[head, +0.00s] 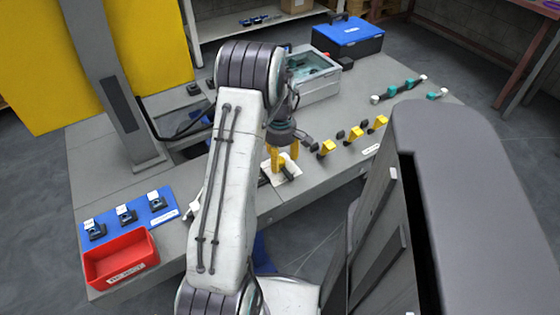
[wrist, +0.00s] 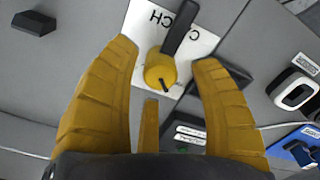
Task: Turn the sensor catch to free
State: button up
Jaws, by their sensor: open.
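The catch is a round yellow knob (wrist: 160,71) with a dark lever (wrist: 181,27) on a white plate (wrist: 203,42). The plate's lettering is upside down in the wrist view and partly covered by the lever. The lever points up and slightly right there. In the head view the white plate (head: 294,179) lies on the bench below my gripper (head: 284,158). My gripper, with yellow fingers, is open; in the wrist view its fingertips (wrist: 166,56) appear on either side of the knob. I cannot tell whether they touch it.
Yellow-and-black blocks (head: 327,147) stand in a row right of the plate. A red bin (head: 121,262) and a blue mat (head: 160,208) with small dark devices are at the left. A grey clear-topped box (head: 315,88) and a blue case (head: 348,38) stand at the back.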

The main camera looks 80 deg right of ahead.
aim_at(280, 159)
notch_tip(280, 159, up, 10)
dwell(0.5)
dwell(0.6)
jog(key=w+a+r, duration=0.3)
jog(key=w+a, duration=0.1)
jog(key=w, duration=0.4)
jog(key=w+a+r, duration=0.2)
jog(key=w+a, duration=0.2)
jog(key=w, duration=0.4)
jog(key=w+a+r+n+t+h, duration=0.1)
jog(key=w+a+r, duration=0.1)
jog(key=w+a, duration=0.45)
jog(key=w+a+r, duration=0.2)
jog(key=w+a, duration=0.1)
jog(key=a, duration=0.6)
jog(key=s+a+f+n+t+y, duration=0.1)
jog(key=s+a, duration=0.1)
jog(key=a, duration=0.9)
jog(key=s+a, duration=0.3)
jog(key=a, duration=0.8)
notch_tip(280, 159, up, 15)
jog(key=t+p, duration=0.1)
jog(key=p, duration=1.2)
jog(key=shift+d+p, duration=0.15)
jog(key=shift+p, duration=0.2)
